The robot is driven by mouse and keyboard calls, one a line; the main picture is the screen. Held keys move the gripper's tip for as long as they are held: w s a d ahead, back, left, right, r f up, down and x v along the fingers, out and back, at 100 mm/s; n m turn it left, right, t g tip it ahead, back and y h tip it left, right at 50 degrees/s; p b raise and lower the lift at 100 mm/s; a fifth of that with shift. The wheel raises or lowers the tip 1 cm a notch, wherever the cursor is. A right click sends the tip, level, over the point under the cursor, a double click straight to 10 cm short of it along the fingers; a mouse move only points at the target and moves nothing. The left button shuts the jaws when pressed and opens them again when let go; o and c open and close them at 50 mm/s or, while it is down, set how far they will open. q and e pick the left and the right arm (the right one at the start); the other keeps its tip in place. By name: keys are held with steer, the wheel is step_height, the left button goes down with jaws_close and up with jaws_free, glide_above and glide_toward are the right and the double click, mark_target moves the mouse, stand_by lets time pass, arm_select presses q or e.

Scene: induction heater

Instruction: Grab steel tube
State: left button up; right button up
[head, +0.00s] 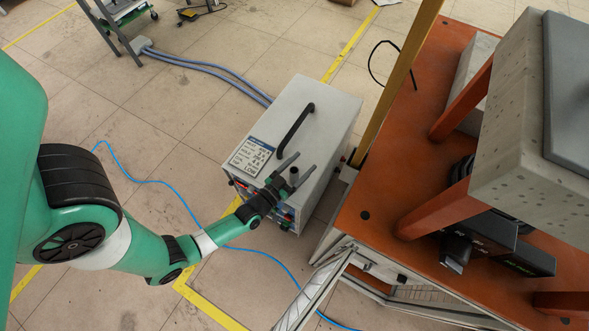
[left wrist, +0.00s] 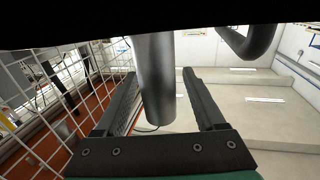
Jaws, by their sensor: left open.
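A grey steel tube (left wrist: 155,80) shows in the left wrist view, with its upper part running out of the dark top edge. Its free end lies between the two fingers of my left gripper (left wrist: 159,76), with visible space to the right-hand finger. In the head view my left gripper (head: 305,161) is open over the front end of the white box unit (head: 318,104). A short dark cylinder (head: 294,174) shows between its fingers there; I cannot tell whether it touches either finger. My right gripper is not in view.
A black curved handle (head: 296,131) stands on the box unit close to my left gripper. An orange table (head: 385,185) with a concrete block and dark devices is at the right, behind a wooden post (head: 398,85). A blue cable (head: 160,182) crosses the floor.

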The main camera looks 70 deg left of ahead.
arm_select(q)
steer(key=shift+s+d, duration=0.1)
steer(key=shift+c, duration=0.4)
jaws_close()
steer(key=shift+r+p, duration=0.45)
steer(key=shift+r, duration=0.05)
steer(key=s+d+r+p, duration=0.2)
steer(key=r+p, duration=0.3)
steer(key=s+d+r+p, duration=0.2)
steer(key=r+p, duration=0.3)
steer(key=s+d+r+p, duration=0.2)
steer(key=s+d+p, duration=0.2)
steer(key=s+d, duration=0.1)
steer(key=shift+s+d+p, duration=0.4)
steer(key=shift+s, duration=0.1)
